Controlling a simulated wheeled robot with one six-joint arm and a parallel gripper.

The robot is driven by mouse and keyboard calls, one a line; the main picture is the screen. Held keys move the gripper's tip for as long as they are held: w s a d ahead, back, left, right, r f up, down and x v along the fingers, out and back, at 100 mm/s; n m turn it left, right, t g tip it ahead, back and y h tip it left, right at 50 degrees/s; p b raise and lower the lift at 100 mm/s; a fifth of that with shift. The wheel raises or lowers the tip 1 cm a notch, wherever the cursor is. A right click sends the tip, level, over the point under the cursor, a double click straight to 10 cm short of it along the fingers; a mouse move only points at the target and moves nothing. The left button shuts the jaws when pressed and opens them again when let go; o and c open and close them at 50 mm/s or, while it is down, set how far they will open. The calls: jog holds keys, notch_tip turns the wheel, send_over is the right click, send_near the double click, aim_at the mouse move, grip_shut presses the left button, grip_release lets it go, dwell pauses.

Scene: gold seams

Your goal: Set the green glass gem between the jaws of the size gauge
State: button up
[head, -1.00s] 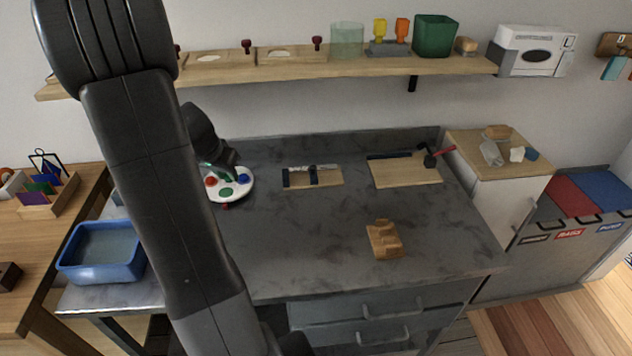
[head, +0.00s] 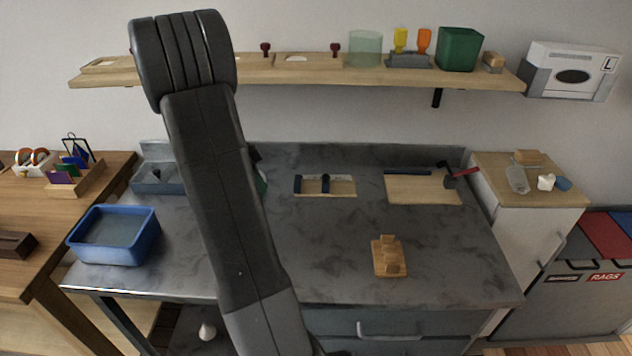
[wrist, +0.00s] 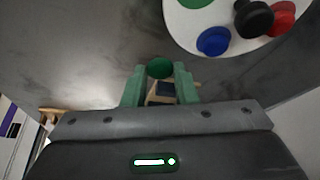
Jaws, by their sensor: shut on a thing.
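In the wrist view my gripper (wrist: 158,76) has its two green fingers shut on the green glass gem (wrist: 159,67), a dark green round piece at the tips. The size gauge (head: 343,188) lies on the grey bench in the head view, a wooden board with a pale bar and dark blue jaws. Part of a wooden, dark blue thing, seemingly the gauge (wrist: 164,91), shows between the fingers, beyond the gem. In the head view my arm hides most of my gripper and the gem.
A white palette (wrist: 190,28) with red, blue and green pieces and a black knob shows in the wrist view. A wooden block (head: 389,257) stands on the bench front. A board with a hammer (head: 461,176) lies right of the gauge. A blue tub (head: 115,235) stands left.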

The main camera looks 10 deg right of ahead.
jog(key=p, duration=0.2)
send_over(314, 186)
jog(key=a, duration=0.2)
jog(key=shift+s+d, duration=0.2)
jog(key=shift+f+p, duration=0.3)
jog(key=shift+f, duration=1.4)
jog(key=shift+f, duration=0.2)
jog(key=o, duration=0.9)
jog(key=shift+o, duration=0.2)
jog(key=shift+r, duration=0.15)
jog(key=shift+r, duration=0.15)
jog(key=v, duration=0.5)
jog(key=shift+a, duration=0.1)
jog(key=a, duration=0.3)
jog(key=s+a+b, duration=0.1)
jog(key=a, duration=0.3)
jog(key=s+a+b, duration=0.1)
jog(key=a, duration=0.3)
jog(key=shift+s+a, duration=0.2)
jog(key=shift+a, duration=0.05)
